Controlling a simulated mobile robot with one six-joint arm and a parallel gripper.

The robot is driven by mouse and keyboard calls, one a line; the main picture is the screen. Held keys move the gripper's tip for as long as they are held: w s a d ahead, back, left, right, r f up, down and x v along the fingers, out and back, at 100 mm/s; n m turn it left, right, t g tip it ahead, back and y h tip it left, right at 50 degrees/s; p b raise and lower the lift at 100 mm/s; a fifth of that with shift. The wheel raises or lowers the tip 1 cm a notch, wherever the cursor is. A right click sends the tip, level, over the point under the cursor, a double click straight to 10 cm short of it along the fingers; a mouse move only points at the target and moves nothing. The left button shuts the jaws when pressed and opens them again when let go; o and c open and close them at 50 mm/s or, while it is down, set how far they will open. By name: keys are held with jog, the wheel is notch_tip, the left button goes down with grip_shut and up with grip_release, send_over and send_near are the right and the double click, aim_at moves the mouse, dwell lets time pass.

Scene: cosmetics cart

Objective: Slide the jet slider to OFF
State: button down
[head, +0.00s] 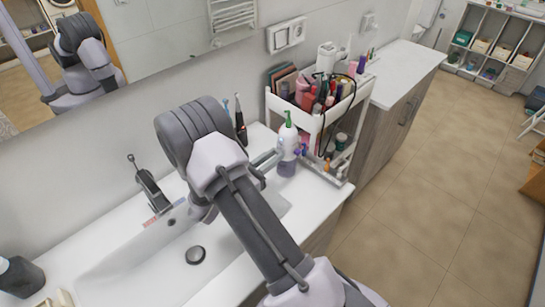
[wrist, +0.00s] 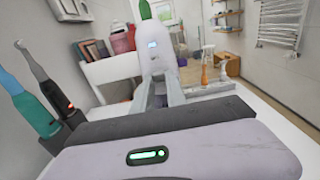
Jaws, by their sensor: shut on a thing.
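A pale lilac-white bottle (head: 286,142) with a green pump top stands at the right end of the sink counter, beside the cart. It also shows upright in the wrist view (wrist: 164,58), with a small blue patch on its front. My gripper (head: 266,162) is at its left side in the head view. In the wrist view my gripper (wrist: 154,92) has its fingers close together at the lower part of the bottle and appears shut on it. The exact contact is hidden. I cannot pick out a jet slider or an OFF mark.
A black handheld device (head: 240,122) with an orange light and a teal toothbrush stand left of my gripper, against the wall. A white cart (head: 318,122) full of cosmetics stands to the right. The sink basin (head: 150,240) and faucet (head: 147,187) lie left of my arm.

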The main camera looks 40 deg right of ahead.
notch_tip(320, 180, up, 2)
jog(key=shift+p, duration=0.8)
jog(key=shift+f, duration=0.1)
jog(key=c, duration=1.3)
grip_release()
jog(key=a, duration=0.5)
jog(key=s+a+p, duration=0.1)
jog(key=a, duration=0.5)
jog(key=s+a+p, duration=0.1)
jog(key=a, duration=0.5)
jog(key=shift+s+a, duration=0.1)
jog(key=shift+s, duration=0.1)
